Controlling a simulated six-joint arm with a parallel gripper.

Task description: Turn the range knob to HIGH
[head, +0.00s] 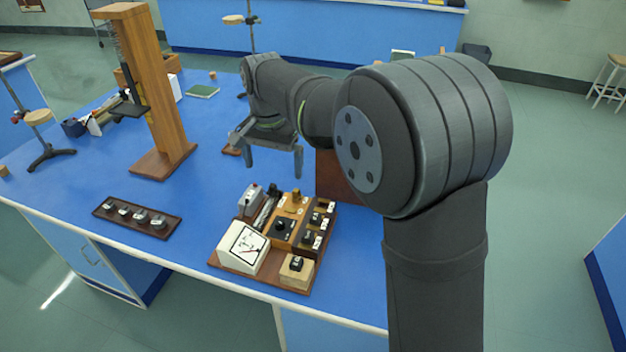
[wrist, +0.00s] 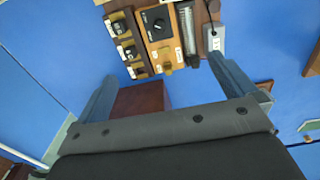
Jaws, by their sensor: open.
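A brown instrument board (head: 225,263) sits on the blue bench near its front edge. In its middle is a black panel with a round black knob (head: 281,226). I take this for the range knob, but its lettering is too small to read. The knob (wrist: 158,24) also shows at the top of the wrist view, with small white labels beside it. My gripper (head: 272,165) is open and empty, raised above the bench behind the board. Its two fingers (wrist: 168,78) are spread wide and apart from the knob.
The board also carries a white meter (head: 243,247), a wooden block with a black top piece (head: 296,270) and a row of black switches (head: 318,224). A tall wooden stand (head: 165,90) rises behind.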

